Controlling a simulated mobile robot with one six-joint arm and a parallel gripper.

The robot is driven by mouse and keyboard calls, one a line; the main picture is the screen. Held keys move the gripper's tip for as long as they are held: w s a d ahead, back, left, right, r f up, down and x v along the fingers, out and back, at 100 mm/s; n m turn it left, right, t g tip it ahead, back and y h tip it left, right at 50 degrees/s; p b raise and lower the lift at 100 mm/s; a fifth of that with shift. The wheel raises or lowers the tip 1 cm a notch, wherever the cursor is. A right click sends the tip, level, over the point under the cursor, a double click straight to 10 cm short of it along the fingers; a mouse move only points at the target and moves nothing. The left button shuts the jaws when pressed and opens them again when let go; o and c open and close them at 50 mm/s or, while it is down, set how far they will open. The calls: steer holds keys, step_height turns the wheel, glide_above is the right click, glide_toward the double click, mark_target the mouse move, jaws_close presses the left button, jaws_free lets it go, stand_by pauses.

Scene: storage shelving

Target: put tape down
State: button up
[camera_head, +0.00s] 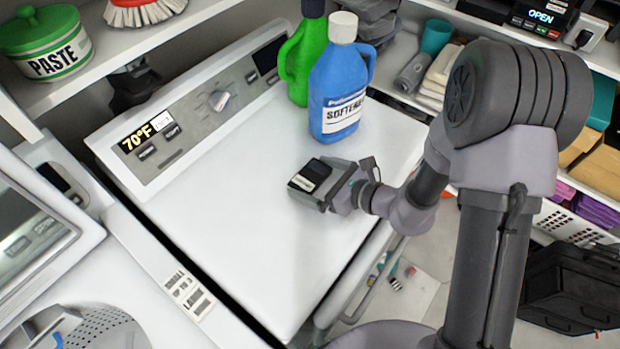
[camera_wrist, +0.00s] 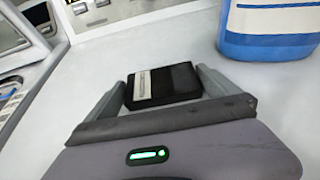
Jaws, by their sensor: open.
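The tape is a small black cassette (camera_head: 309,174) with a white label. It appears to lie flat on the white machine top (camera_head: 235,215), left of and in front of the blue softener bottle. My gripper (camera_head: 320,183) is low at the tape, with its fingers apart. The wrist view also shows the tape (camera_wrist: 180,80) between the two fingers of my gripper (camera_wrist: 163,82). The left finger is close to the label end, and the right finger is close to the black end. I cannot tell whether either finger touches it.
The blue softener bottle (camera_head: 338,85) and a green bottle (camera_head: 303,60) stand at the back right of the top. A control panel (camera_head: 190,115) runs along the back left. The top's left and front areas are clear. Shelves (camera_head: 590,180) with goods stand at right.

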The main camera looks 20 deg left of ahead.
steer(key=shift+r, duration=0.1)
steer(key=c, duration=1.2)
